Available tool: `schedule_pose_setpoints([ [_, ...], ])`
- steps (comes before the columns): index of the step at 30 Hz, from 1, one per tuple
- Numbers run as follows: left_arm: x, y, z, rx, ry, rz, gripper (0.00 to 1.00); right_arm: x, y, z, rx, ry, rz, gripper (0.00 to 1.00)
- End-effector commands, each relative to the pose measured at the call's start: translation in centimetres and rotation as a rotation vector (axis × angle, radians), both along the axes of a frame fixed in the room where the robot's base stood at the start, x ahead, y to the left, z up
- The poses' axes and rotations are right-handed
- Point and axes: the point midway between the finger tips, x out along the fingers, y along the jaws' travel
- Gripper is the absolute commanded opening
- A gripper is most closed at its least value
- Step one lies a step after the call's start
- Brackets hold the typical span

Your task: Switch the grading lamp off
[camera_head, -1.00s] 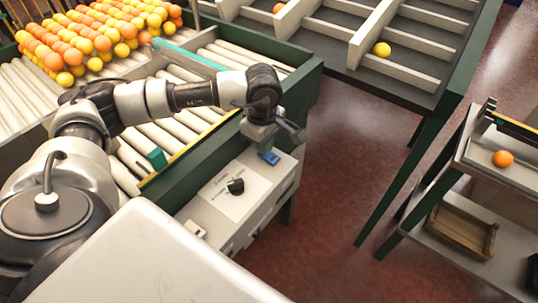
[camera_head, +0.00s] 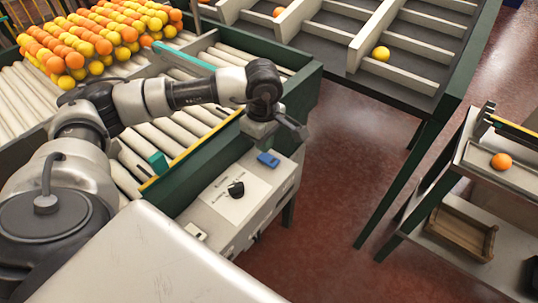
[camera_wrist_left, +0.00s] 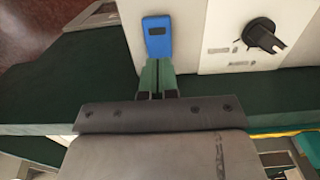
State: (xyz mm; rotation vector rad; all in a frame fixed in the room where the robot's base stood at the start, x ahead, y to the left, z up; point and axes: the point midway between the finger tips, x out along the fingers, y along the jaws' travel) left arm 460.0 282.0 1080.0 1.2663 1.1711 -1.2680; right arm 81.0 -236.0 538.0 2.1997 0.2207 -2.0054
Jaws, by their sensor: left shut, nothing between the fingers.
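A blue switch (camera_head: 268,159) sits on the pale top of the control box (camera_head: 213,205). It also shows in the left wrist view (camera_wrist_left: 158,36), with a small dark window in its face. My left gripper (camera_head: 264,141) is shut and empty, just beside the blue switch at its roller-table side. In the left wrist view its green fingertips (camera_wrist_left: 157,66) point at the near edge of the switch; I cannot tell if they touch it. A black rotary knob (camera_head: 236,188) is on the same panel. The grading lamp itself is not identifiable. My right gripper is not in view.
The roller table's green rail (camera_head: 300,80) runs beside the box. Oranges and yellow fruit (camera_head: 95,40) are piled at the upper left. A divided sorting tray (camera_head: 415,60) lies at the top right. A shelf rack (camera_head: 510,180) with one orange stands at the right. Red floor lies between.

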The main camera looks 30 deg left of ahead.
Motion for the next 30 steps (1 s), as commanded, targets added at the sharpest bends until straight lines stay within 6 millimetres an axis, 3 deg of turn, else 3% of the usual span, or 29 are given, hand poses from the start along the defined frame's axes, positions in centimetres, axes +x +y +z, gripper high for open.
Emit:
schedule_pose_setpoints([
  [15, 0.0, 0.0, 4.2, 0.000, -0.002, 0.001, 0.00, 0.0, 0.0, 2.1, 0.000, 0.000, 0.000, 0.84],
  [30, 0.0, 0.0, 4.3, 0.001, -0.001, 0.001, 0.00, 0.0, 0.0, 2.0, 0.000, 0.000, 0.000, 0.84],
])
